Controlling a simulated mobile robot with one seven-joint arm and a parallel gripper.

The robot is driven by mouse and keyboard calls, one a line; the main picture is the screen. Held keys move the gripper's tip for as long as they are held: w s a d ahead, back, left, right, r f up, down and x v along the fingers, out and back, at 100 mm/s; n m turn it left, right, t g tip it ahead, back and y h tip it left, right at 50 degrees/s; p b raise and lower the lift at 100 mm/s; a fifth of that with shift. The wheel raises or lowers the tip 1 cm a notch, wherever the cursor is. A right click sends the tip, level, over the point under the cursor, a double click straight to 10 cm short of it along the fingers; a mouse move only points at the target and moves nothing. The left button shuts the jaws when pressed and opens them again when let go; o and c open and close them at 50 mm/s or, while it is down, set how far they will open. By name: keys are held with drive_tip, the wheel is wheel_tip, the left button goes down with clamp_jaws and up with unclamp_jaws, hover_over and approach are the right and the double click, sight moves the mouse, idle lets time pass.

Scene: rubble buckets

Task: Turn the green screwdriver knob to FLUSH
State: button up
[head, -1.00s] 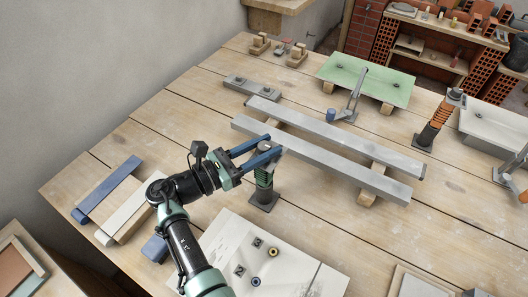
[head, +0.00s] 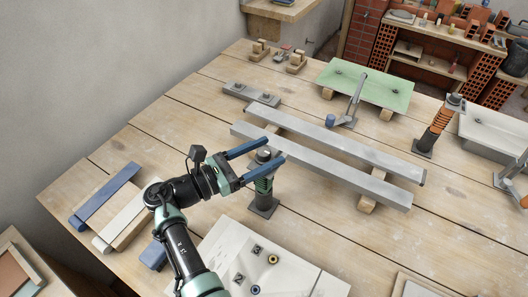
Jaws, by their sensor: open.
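The green screwdriver (head: 263,186) stands upright on a dark square base on the wooden bench, with a grey knob on top (head: 263,157). My gripper (head: 276,149) is open, its two blue fingers apart with the knob between or just below them. I cannot tell whether a finger touches it. No FLUSH mark can be read in this view.
Two long grey bars (head: 320,166) lie on wooden blocks just beyond the screwdriver. An orange-handled tool (head: 437,127) stands to the right. A white plate with small fittings (head: 285,262) lies in front. Bare bench (head: 330,225) shows to the right.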

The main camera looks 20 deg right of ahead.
drive_tip(key=shift+a, duration=0.1)
drive_tip(key=s+a+b, duration=0.2)
drive_tip(key=a, duration=1)
drive_tip(key=shift+s+a, duration=0.15)
drive_tip(key=shift+a, duration=0.1)
